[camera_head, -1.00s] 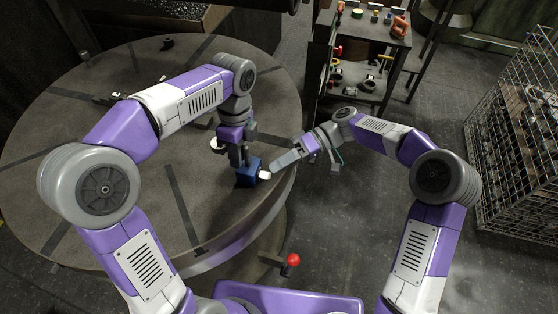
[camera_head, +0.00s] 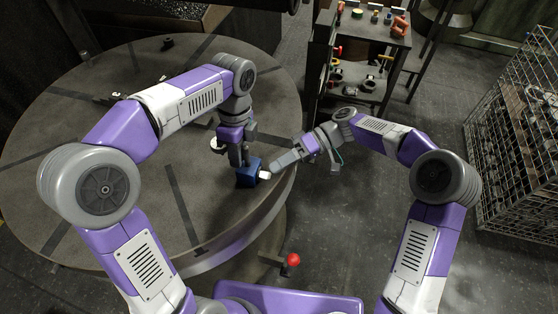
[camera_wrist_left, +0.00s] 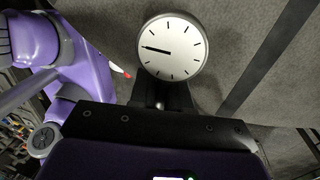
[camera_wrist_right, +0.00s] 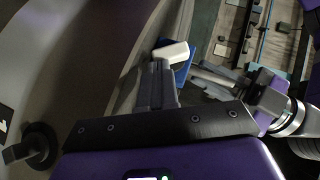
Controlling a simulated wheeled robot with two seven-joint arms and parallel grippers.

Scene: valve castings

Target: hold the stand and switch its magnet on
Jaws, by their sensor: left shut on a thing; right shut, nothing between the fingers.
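The stand has a blue base (camera_head: 248,174) on the round table, near its right edge. A white knob (camera_head: 265,175) sticks out of the base's right side. The stand's round dial (camera_head: 216,144) shows its white face and black needle in the left wrist view (camera_wrist_left: 173,47). My left gripper (camera_head: 238,161) is shut on the stand from above, just over the base. My right gripper (camera_head: 274,166) is shut and empty, its tips close by the knob. In the right wrist view the white knob (camera_wrist_right: 171,52) lies just beyond the fingertips; whether they touch it is unclear.
The round table (camera_head: 100,190) is mostly clear, with a few small parts at its far side. A red-balled lever (camera_head: 292,260) stands at its near edge. A shelf rack (camera_head: 350,75) with parts stands behind, and a wire cage (camera_head: 515,150) at the right.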

